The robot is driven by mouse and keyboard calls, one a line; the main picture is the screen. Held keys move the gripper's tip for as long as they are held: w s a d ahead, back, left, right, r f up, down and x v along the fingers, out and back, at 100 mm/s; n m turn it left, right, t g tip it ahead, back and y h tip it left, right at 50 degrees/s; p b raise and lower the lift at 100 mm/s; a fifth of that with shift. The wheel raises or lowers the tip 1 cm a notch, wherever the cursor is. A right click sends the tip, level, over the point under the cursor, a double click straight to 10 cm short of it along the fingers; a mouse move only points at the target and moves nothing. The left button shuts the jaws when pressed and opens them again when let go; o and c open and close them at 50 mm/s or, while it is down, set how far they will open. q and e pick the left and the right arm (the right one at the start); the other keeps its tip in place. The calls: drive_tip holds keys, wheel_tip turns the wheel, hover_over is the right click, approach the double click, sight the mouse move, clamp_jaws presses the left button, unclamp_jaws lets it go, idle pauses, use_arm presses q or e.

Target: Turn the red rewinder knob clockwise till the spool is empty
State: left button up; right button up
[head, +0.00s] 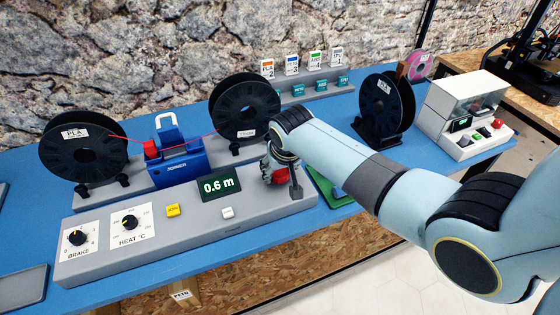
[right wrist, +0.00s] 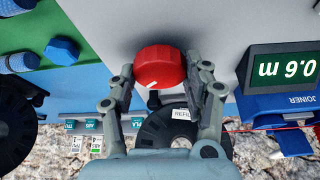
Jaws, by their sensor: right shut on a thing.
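The red rewinder knob (right wrist: 160,66) sits on the grey rewinder base (head: 105,247), with a white mark on its face. My right gripper (right wrist: 160,80) has its fingers on both sides of the knob and is shut on it. In the head view the right gripper (head: 282,172) covers most of the knob. The display (head: 219,185) reads 0.6 m. A black spool labelled PLA (head: 85,148) stands at the left. Another black spool (head: 246,107) stands behind my gripper, and red filament (head: 200,137) runs between the two. My left gripper is not in view.
The blue joiner (head: 178,167) stands between the spools. The base carries a brake dial (head: 77,238), a heat dial (head: 130,222), a yellow button (head: 172,210) and a white button (head: 227,212). A third spool (head: 386,108) and a white machine (head: 468,110) stand to the right.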

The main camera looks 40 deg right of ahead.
drive_tip(key=shift+a+r+m+g+h, duration=0.1)
drive_tip(key=shift+m+g+h, duration=0.2)
drive_tip(key=shift+m, duration=0.6)
drive_tip(key=m+h, duration=0.1)
drive_tip(key=m, duration=0.1)
drive_tip(key=shift+w+m+p, duration=0.1)
drive_tip(key=shift+m+p, duration=0.2)
drive_tip(key=shift+m, duration=0.1)
drive_tip(key=shift+m+g+h+b, duration=0.35)
drive_tip(key=shift+m+g, duration=0.15)
drive_tip(key=shift+m, duration=0.75)
drive_tip(key=shift+m+g+h+b, duration=0.3)
drive_tip(key=shift+m+g, duration=0.2)
drive_tip(key=shift+m, duration=0.75)
drive_tip(key=o, duration=1.2)
drive_tip(key=shift+c, duration=0.2)
drive_tip(key=v, duration=1.2)
